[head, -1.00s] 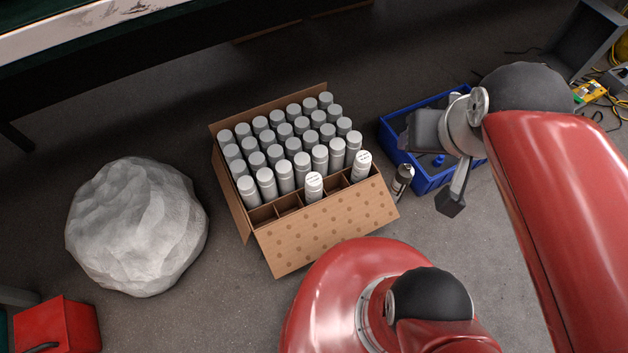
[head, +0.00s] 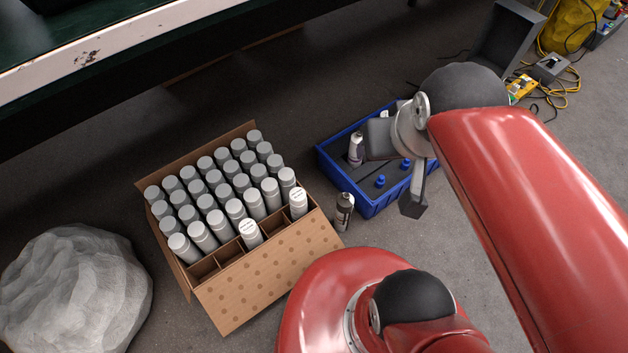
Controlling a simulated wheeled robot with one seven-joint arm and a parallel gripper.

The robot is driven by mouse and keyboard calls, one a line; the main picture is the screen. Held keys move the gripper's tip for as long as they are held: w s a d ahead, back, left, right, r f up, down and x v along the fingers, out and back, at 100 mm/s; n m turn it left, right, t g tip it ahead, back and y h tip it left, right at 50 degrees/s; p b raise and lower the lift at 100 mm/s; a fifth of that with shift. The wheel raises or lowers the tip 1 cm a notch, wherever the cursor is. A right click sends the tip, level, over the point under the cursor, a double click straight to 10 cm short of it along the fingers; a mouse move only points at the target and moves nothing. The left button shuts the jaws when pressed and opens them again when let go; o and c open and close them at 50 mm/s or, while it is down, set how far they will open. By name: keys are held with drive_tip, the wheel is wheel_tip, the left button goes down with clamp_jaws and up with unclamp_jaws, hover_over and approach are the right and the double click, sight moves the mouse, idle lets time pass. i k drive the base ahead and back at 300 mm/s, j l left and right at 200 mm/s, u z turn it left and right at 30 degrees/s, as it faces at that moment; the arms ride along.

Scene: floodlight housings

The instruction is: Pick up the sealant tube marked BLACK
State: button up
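Several white tubes with grey caps stand upright in a divided cardboard carton (head: 268,276). In its front row, one tube (head: 250,234) and another at the right corner (head: 298,203) have pale tops with small print that I cannot read. A grey and dark tube (head: 344,212) stands on the floor between the carton and a blue crate (head: 373,208). A whitish tube (head: 356,148) stands inside the crate. I cannot read the word BLACK on any of them. My gripper (head: 397,172) is above the crate, its fingers apart with nothing seen between them, and it hides part of the crate.
Small blue-capped bottles (head: 380,182) are in the crate. A large pale rock (head: 75,290) lies left of the carton. A bench (head: 90,50) runs along the back left. Yellow cables and a grey bin (head: 510,40) are at the upper right. Bare floor lies right of the crate.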

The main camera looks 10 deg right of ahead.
sight(297, 198)
drive_tip(key=i+l+u, duration=0.15)
drive_tip(key=l, duration=0.35)
drive_tip(key=i+l+u, duration=0.2)
drive_tip(key=l, duration=0.25)
drive_tip(key=l+u, duration=0.15)
drive_tip(key=l, duration=0.35)
drive_tip(key=k+j+u, duration=0.15)
drive_tip(key=u, duration=0.35)
drive_tip(key=k+j+u, duration=0.1)
drive_tip(key=j+u, duration=0.4)
drive_tip(key=l, duration=0.1)
